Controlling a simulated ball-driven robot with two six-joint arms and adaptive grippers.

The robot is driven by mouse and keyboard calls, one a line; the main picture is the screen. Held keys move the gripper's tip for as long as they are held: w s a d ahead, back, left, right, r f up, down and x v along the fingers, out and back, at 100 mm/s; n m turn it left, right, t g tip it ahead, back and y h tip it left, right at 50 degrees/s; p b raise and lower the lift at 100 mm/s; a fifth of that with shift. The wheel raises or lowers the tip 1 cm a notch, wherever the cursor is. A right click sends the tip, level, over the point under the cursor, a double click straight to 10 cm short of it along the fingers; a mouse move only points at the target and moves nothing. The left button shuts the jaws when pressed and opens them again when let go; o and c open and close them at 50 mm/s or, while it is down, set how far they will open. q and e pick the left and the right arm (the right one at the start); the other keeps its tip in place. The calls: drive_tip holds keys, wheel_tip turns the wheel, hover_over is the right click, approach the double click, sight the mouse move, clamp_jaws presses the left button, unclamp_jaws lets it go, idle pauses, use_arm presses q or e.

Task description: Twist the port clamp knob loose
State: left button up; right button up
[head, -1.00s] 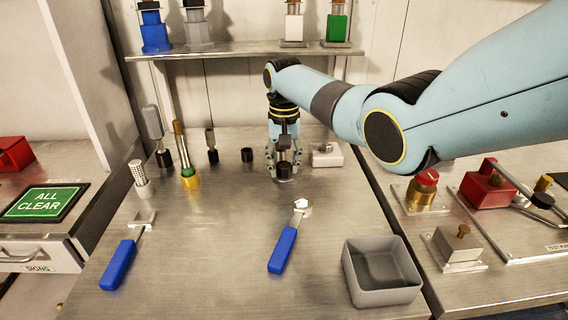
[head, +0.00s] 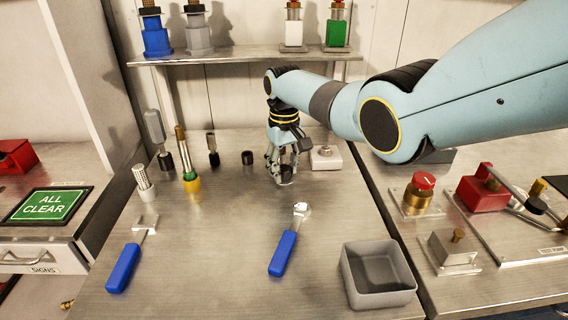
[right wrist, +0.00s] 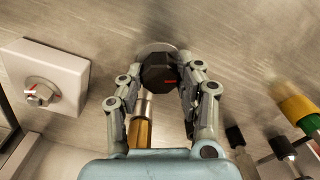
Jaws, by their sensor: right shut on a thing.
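My right gripper (head: 283,172) points down at the middle back of the bench. It is shut on a black faceted knob, which I take to be the port clamp knob. In the head view the fingers largely hide the knob. My left gripper is not in view.
A white block with a metal knob (head: 325,158) stands just right of the gripper. Several upright tools and a black cap (head: 248,158) stand to the left. Two blue-handled tools (head: 283,254) lie in front, with a grey bin (head: 350,275) at front right.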

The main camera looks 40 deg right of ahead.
sight(284, 168)
drive_tip(key=n, duration=0.2)
drive_tip(key=shift+r+n+p, duration=0.1)
drive_tip(key=shift+n+p, duration=0.2)
drive_tip(key=shift+n, duration=0.1)
drive_tip(key=n, duration=0.3)
drive_tip(key=shift+n+p, duration=0.3)
drive_tip(key=n, duration=0.6)
drive_tip(key=o, duration=1.1)
drive_tip(key=shift+o, duration=0.2)
wheel_tip(284, 168, up, 12)
